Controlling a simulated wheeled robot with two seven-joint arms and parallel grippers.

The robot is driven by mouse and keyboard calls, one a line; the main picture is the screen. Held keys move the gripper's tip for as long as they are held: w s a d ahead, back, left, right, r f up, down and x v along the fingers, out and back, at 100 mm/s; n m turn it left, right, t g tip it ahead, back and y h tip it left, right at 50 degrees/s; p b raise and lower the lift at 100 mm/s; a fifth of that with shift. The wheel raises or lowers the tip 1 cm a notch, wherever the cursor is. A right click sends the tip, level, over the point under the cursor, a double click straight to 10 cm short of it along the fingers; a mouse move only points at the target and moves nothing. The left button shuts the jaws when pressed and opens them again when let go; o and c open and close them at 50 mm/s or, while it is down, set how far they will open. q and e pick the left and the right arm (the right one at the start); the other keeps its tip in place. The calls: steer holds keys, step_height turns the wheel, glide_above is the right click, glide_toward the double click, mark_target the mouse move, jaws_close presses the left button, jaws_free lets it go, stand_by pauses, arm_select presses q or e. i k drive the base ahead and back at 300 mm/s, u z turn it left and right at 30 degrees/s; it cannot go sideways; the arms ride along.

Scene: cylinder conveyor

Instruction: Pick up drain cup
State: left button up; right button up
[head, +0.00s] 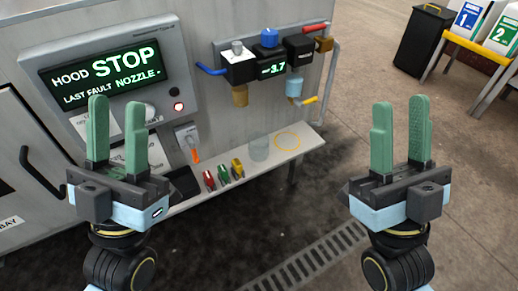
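The drain cup appears to be the clear, see-through cup (259,147) standing upright on the narrow shelf (302,143), just left of a yellow ring mark (287,141). My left gripper (117,134) is open and empty in front of the cabinet, left of the cup. My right gripper (400,133) is open and empty over the floor, right of the cup and the shelf. Neither gripper touches the cup.
A screen (107,73) reads "HOOD STOP, LAST FAULT NOZZLE". A valve assembly (268,62) with coloured handles and a "-3.7" readout hangs above the shelf. Red, green and yellow clips (223,174) lie left of the cup. A floor grate (310,262) lies in front.

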mark_target(258, 141)
steer(key=u, duration=0.55)
steer(key=k, duration=1.3)
steer(key=z, duration=0.1)
steer(key=i, duration=0.5)
steer(key=z, duration=0.8)
steer(key=i, duration=0.8)
steer(key=u, duration=0.7)
steer(key=i, duration=0.5)
steer(key=u, duration=0.6)
